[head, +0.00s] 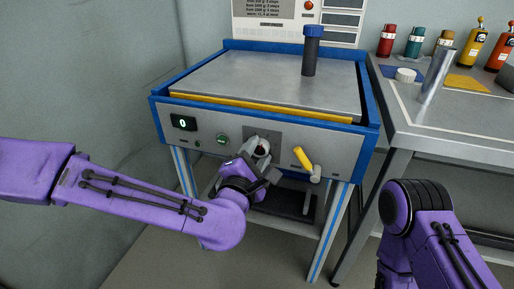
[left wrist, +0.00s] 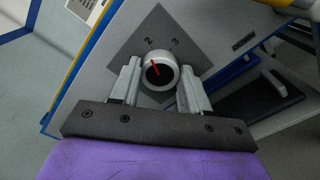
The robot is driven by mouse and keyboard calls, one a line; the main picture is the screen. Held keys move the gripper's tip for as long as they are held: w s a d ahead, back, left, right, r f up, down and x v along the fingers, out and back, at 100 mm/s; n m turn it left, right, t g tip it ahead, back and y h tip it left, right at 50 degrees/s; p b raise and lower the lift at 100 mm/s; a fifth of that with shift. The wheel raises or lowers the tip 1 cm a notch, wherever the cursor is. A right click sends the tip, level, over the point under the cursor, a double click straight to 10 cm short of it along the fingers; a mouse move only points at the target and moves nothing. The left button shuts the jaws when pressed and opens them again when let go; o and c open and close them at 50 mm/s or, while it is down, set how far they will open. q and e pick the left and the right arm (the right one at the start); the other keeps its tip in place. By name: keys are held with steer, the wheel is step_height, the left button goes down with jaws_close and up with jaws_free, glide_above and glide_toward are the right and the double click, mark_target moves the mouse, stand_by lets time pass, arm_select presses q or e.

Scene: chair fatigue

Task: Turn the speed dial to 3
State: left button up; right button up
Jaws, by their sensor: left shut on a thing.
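The speed dial (left wrist: 160,61) is a round grey knob with a dark face and a red pointer, on a dark diamond-shaped plate (left wrist: 138,46) marked 2 and 3. The pointer leans up and left in the left wrist view, toward the 2 side. My left gripper (left wrist: 160,80) is shut on the dial, one finger on each side of it. In the head view my left gripper (head: 258,152) is at the machine's front panel and hides part of the dial. My right gripper is out of view.
The blue-framed machine (head: 180,90) has a green display (head: 183,123) reading 0, a green button (head: 222,139) and a yellow-handled lever (head: 303,157) right of the dial. A blue-capped cylinder (head: 311,52) stands on top. A side bench (head: 440,125) holds bottles.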

arm_select(q)
steer(key=m+p, duration=0.2)
steer(key=m, duration=0.3)
steer(key=shift+r+m+p, duration=0.1)
steer(key=shift+m+p, duration=0.2)
steer(key=m+p, duration=0.1)
steer(key=m, duration=0.3)
steer(key=shift+m+p, duration=0.3)
steer(key=shift+p, duration=0.1)
steer(key=o, duration=1.1)
steer(key=shift+c, duration=0.2)
steer(key=shift+s, duration=0.1)
steer(key=p+v, duration=0.3)
steer(key=v, duration=0.7)
steer(key=shift+a, duration=0.15)
